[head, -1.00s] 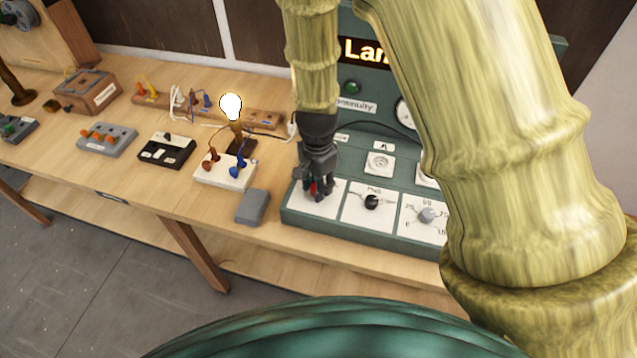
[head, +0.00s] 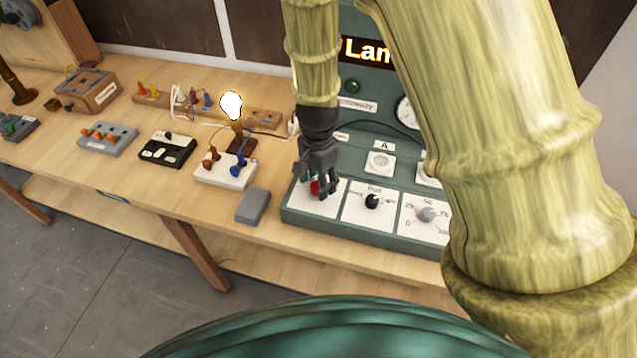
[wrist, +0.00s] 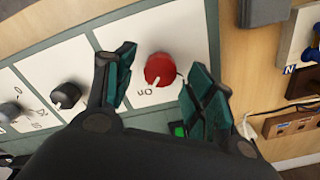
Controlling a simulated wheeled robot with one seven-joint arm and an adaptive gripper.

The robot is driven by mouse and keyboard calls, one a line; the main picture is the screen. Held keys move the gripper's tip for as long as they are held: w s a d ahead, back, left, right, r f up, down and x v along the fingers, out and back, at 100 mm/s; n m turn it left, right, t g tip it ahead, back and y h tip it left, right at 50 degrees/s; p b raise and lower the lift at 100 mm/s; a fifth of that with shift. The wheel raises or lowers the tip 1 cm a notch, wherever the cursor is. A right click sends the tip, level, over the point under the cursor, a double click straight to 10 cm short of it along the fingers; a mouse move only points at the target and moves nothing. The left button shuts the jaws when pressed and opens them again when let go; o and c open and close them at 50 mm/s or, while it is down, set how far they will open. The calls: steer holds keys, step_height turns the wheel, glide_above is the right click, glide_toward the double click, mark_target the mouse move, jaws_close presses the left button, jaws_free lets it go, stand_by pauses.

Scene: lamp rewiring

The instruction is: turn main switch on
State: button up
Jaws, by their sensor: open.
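The main switch is a red round knob (wrist: 159,70) with a white pointer mark, on a white plate of the green test panel (head: 300,214). In the wrist view the knob lies between the two fingers of my open gripper (wrist: 160,85), with a gap on both sides. In the head view my gripper (head: 318,186) is just above the knob (head: 315,188), which is partly hidden by the fingers. A green indicator (wrist: 178,129) beside the knob is lit. The lamp bulb (head: 231,105) glows white on its stand.
A black knob (head: 372,201) and a grey dial (head: 426,214) sit to the right on the panel. A grey block (head: 253,206), a white terminal block (head: 225,173) and a black box (head: 166,150) are to the left on the bench.

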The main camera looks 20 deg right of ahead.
mark_target(318, 186)
step_height(318, 186, up, 11)
steer(key=shift+f, duration=0.2)
stand_by(0.4)
steer(key=shift+s+d, duration=0.1)
stand_by(0.3)
